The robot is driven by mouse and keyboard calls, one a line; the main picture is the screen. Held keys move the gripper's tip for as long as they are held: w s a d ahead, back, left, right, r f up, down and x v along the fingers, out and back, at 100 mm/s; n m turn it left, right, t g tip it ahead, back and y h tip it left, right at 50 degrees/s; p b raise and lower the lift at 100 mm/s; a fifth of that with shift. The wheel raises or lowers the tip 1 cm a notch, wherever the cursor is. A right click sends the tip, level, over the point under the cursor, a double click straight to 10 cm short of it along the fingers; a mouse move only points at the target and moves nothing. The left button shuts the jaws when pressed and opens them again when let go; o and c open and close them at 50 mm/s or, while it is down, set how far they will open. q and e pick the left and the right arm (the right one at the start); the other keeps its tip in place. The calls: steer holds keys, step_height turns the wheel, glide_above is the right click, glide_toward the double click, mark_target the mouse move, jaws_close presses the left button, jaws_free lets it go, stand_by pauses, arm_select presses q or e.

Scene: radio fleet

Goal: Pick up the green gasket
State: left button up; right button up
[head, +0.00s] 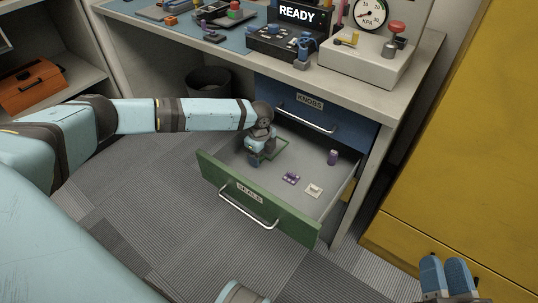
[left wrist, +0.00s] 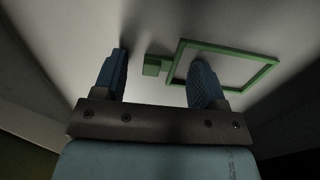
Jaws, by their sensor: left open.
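The green gasket (head: 280,149) lies flat in the open drawer labelled SEALS, partly hidden by my left gripper in the head view. In the left wrist view the gasket (left wrist: 272,66) is a thin square frame with a small block-like tab on its left side. My left gripper (head: 255,161) points down into the drawer. In the left wrist view this gripper (left wrist: 160,64) is open, with the tab between its fingers and the right finger overlapping the frame's opening. Contact cannot be told. My right gripper (head: 446,272) is at the lower right, away from the drawer.
The drawer (head: 295,221) also holds a purple cylinder (head: 333,157), a purple part (head: 291,178) and a white part (head: 313,190). A shut blue KNOBS drawer (head: 285,98) is above. A yellow cabinet (head: 458,150) stands right, a dark bin (head: 208,80) behind.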

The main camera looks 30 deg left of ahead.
arm_select(q)
steer(key=shift+c, duration=0.2)
steer(key=c, duration=0.9)
steer(key=shift+c, duration=0.3)
